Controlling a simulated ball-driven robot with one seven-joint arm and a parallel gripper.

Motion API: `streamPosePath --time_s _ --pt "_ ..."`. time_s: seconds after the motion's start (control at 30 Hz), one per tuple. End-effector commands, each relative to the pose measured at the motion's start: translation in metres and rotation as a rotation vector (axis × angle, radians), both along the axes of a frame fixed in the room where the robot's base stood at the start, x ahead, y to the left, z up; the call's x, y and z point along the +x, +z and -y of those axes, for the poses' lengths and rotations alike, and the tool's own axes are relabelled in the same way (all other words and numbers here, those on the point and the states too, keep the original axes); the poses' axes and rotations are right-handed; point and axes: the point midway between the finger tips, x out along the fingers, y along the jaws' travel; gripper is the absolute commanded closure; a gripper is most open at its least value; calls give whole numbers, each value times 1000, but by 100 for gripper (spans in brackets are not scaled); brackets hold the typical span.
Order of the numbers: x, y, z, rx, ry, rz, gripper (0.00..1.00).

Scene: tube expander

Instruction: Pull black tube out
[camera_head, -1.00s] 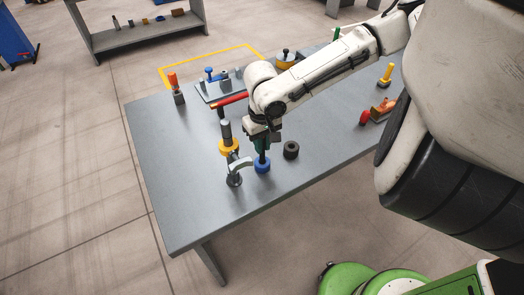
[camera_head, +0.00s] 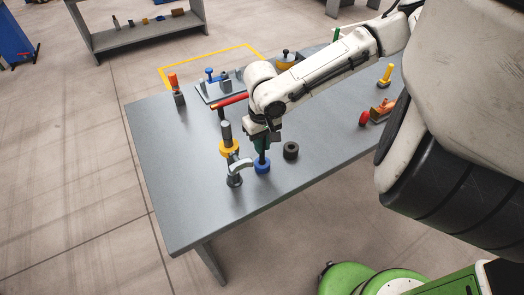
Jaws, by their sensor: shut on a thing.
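My gripper (camera_head: 261,149) points down over the table and is shut on a slim dark upright piece, which looks like the black tube (camera_head: 262,158). The tube's lower end stands in a blue ring-shaped base (camera_head: 262,167) on the table. The jaws hide its upper part, and I cannot tell how deep it sits in the base. The tube expander (camera_head: 229,148) stands just left of my gripper, with a yellow collar, a grey cylinder, a red lever and a pale curved handle at its front.
An orange-handled tool (camera_head: 174,83), a grey plate with blue parts (camera_head: 220,88) and a red-and-brown item (camera_head: 380,110) lie farther off. The table's (camera_head: 160,160) front left is clear.

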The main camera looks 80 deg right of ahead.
Motion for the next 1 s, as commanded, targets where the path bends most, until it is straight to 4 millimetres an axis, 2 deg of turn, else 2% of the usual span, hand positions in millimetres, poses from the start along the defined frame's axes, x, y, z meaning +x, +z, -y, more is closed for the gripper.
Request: streamPosePath --time_s 0.77,1.0 --pt "0 8 0 -1 -1 -1 100" --pt "0 20 0 -1 -1 -1 100"
